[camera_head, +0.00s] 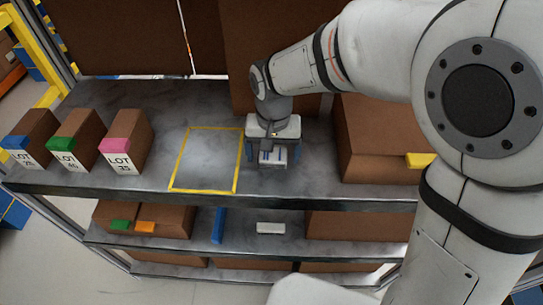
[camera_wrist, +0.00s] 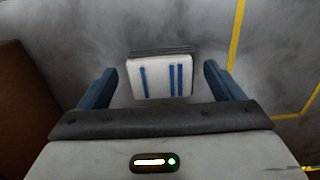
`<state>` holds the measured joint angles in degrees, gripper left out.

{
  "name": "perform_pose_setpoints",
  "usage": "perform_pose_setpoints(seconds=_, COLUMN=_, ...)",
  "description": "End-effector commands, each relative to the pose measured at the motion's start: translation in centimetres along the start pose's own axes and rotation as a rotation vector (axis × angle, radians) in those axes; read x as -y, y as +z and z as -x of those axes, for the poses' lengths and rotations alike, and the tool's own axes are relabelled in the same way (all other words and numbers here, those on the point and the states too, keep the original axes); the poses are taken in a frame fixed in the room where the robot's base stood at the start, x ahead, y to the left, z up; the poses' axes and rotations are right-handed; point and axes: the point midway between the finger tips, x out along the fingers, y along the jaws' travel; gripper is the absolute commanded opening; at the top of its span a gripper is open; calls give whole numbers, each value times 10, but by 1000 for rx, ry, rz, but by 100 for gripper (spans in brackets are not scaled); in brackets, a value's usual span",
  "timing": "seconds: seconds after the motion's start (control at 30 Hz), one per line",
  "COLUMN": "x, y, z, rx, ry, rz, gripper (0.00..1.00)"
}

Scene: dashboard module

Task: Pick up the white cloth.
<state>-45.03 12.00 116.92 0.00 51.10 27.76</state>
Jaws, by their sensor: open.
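The white cloth (camera_wrist: 160,78) is a folded stack with blue stripes, lying on the grey shelf top. In the wrist view it sits between the two blue fingers of my gripper (camera_wrist: 160,86), with a gap on each side. The fingers are open and do not touch it. In the head view my gripper (camera_head: 272,154) points down over the shelf, and the cloth (camera_head: 273,157) shows partly beneath it. The gripper hides part of the cloth there.
A yellow-outlined rectangle (camera_head: 206,190) lies left of my gripper, empty. Boxes with blue (camera_head: 30,138), green (camera_head: 73,140) and pink (camera_head: 125,139) labels stand at the left. A large brown box (camera_head: 375,130) stands close on the right. A white item (camera_head: 270,228) lies on the lower shelf.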

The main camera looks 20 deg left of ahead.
Motion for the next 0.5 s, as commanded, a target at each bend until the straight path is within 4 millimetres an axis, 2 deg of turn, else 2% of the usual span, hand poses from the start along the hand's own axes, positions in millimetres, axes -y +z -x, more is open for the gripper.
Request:
perform_pose_setpoints(seconds=0.1, x=0, y=0, z=0, rx=0, ry=0, rz=1, gripper=87)
perform_pose_setpoints(seconds=0.5, x=1, y=0, z=0, rx=0, ry=0, rz=2, gripper=55)
